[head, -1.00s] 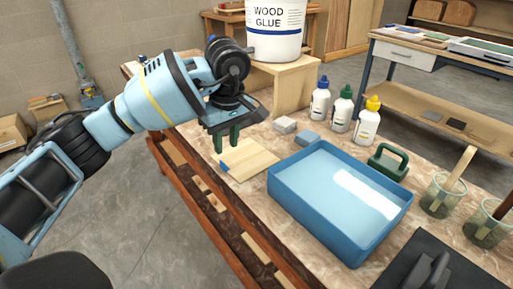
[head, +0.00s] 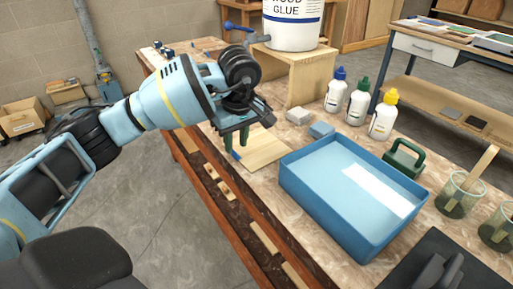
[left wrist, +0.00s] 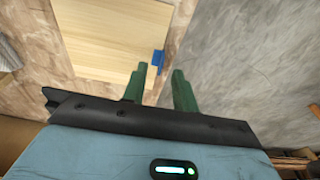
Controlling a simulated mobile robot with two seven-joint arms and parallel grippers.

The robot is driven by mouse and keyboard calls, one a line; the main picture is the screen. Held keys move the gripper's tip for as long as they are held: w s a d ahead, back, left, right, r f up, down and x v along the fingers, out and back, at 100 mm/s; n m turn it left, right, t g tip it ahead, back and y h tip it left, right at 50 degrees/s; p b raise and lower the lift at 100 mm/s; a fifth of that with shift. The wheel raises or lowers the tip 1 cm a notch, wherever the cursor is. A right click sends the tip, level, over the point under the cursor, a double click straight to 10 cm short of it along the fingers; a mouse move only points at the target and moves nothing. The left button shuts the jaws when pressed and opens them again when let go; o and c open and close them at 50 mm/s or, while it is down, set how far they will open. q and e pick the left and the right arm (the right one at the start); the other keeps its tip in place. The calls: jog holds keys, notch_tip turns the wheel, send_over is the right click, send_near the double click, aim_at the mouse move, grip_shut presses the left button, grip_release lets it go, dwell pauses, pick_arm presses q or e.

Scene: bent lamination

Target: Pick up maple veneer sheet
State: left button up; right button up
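The maple veneer sheet (head: 266,150), pale and thin with a blue tab at one edge, lies on the workbench left of the blue tray. It also shows in the left wrist view (left wrist: 105,35), the blue tab near its right edge. My left gripper (head: 235,147) is above the sheet's left edge, green fingers pointing down. In the left wrist view its fingers (left wrist: 160,88) are apart with a gap between them, near the tab. I see nothing held; whether the fingertips touch the sheet I cannot tell. My right gripper is not in view.
The blue tray (head: 352,199) of liquid stands right of the sheet. Behind are small blocks (head: 298,117), glue bottles (head: 358,101) and a wood glue bucket (head: 292,22) on a wooden stand (head: 300,78). A green-handled tool (head: 404,160) and glass jars (head: 455,197) stand at right.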

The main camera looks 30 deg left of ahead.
aim_at(235, 148)
pick_arm(q)
jog(key=shift+a+f, duration=0.15)
jog(key=shift+f, duration=0.6)
jog(key=shift+a+f, duration=0.15)
jog(key=shift+f, duration=0.6)
grip_shut()
